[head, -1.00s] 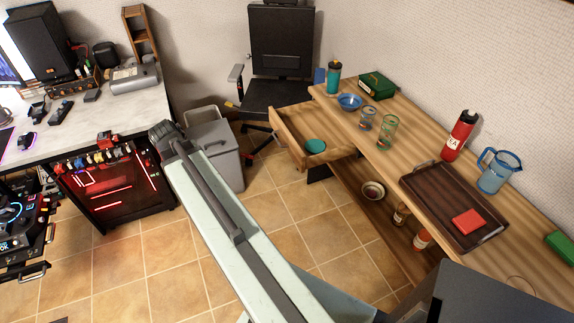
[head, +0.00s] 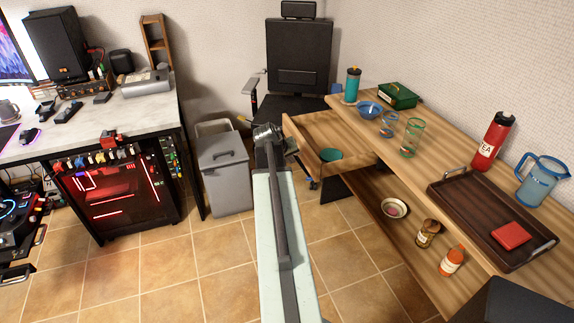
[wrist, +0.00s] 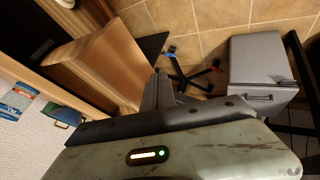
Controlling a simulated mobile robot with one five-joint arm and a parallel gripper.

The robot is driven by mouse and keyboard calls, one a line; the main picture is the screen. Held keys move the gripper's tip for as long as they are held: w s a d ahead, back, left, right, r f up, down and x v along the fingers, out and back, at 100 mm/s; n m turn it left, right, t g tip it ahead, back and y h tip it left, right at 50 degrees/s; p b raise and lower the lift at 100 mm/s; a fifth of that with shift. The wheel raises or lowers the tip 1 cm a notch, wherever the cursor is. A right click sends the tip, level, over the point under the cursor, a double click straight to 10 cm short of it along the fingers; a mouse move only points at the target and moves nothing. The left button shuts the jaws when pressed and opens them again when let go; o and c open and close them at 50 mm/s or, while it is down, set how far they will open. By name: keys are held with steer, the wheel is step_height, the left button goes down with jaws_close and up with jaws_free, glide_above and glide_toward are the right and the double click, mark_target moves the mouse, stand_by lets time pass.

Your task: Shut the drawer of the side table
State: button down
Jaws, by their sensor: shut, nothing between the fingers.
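The wooden side table (head: 455,140) runs along the right wall in the head view. My gripper (wrist: 158,88) shows in the wrist view as shut, empty grey fingers beside a wooden panel (wrist: 112,62) that looks like part of the drawer. In the head view my arm's end is just left of the drawer front, and my wrist largely hides the fingers. I cannot tell whether they touch the drawer.
A grey bin (head: 224,175) stands left of my arm, and a black office chair (head: 298,70) behind the drawer. A desk (head: 100,125) is at the left. The tabletop holds a tray (head: 460,212), a red bottle (head: 493,140) and cups. Tiled floor is clear in front.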

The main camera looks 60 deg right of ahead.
mark_target(305, 162)
steer(key=d, duration=0.1)
steer(key=s+d+f, duration=0.1)
steer(key=d, duration=0.1)
steer(key=s+d, duration=0.1)
steer(key=shift+s+d+f, duration=0.15)
steer(key=shift+d+f, duration=0.15)
steer(key=shift+f, duration=0.1)
